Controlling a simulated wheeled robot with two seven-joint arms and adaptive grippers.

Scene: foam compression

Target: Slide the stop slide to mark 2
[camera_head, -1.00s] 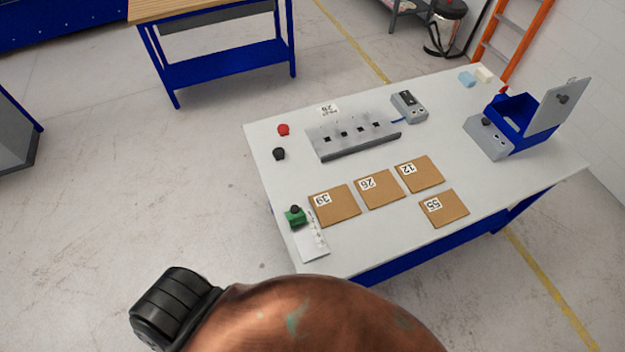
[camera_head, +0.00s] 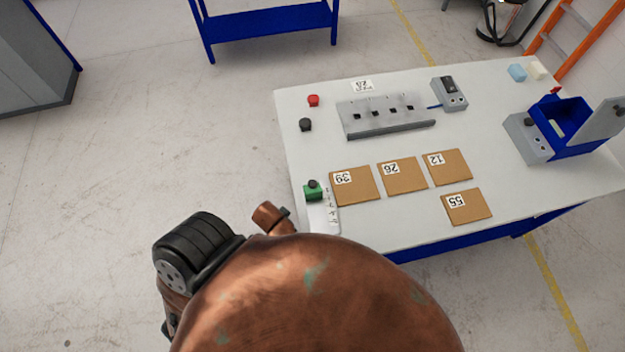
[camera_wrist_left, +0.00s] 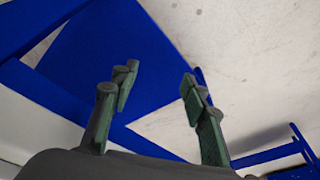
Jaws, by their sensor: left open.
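The stop slide is a green block with a black knob (camera_head: 313,190). It sits at the upper end of a white marked strip (camera_head: 325,217) near the left front corner of the white table. The marks on the strip are too small to read. In the left wrist view my left gripper (camera_wrist_left: 158,95) is open, with nothing between its green-padded fingers. Blue table framework and pale floor show beyond them, and the slide does not appear there. The head view does not show the left fingers, only brown and black parts of my body. My right gripper is in neither view.
Brown squares numbered 39 (camera_head: 356,186), 26 (camera_head: 403,177), 12 (camera_head: 447,168) and 55 (camera_head: 467,207) lie right of the strip. A grey slotted block (camera_head: 388,118), red knob (camera_head: 313,100) and black knob (camera_head: 305,125) stand behind. A blue open box (camera_head: 565,125) is at right.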

